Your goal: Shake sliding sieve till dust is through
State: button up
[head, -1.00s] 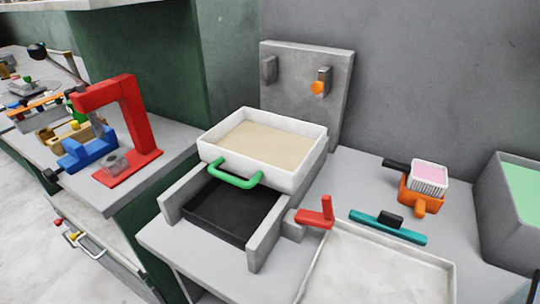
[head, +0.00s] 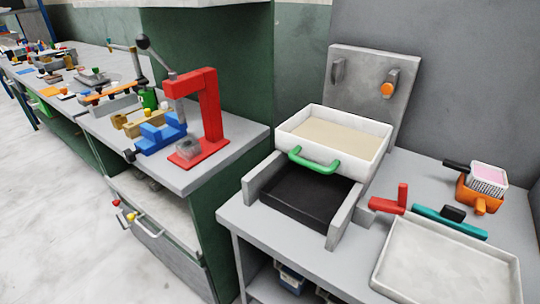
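The sliding sieve (head: 374,144) is a white open box with a layer of beige powder (head: 331,138) in it and a green handle (head: 313,162) on its front. It sits at the back of two grey rails (head: 347,213). A black tray (head: 305,196) lies between the rails, in front of and partly under the sieve. I cannot see from here whether any dust lies in the tray. My gripper is not in the head view.
A grey panel with an orange knob (head: 387,90) stands behind the sieve. A red lever (head: 391,201), a teal bar (head: 450,223) and a white-rimmed tray (head: 447,267) are to the right. A red press (head: 206,110) and blue vise (head: 160,137) stand on the left bench.

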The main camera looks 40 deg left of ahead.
aim_at(322, 140)
jog(key=z, duration=0.75)
jog(key=k, duration=0.75)
jog(key=u, duration=1.65)
jog(key=i, duration=0.3)
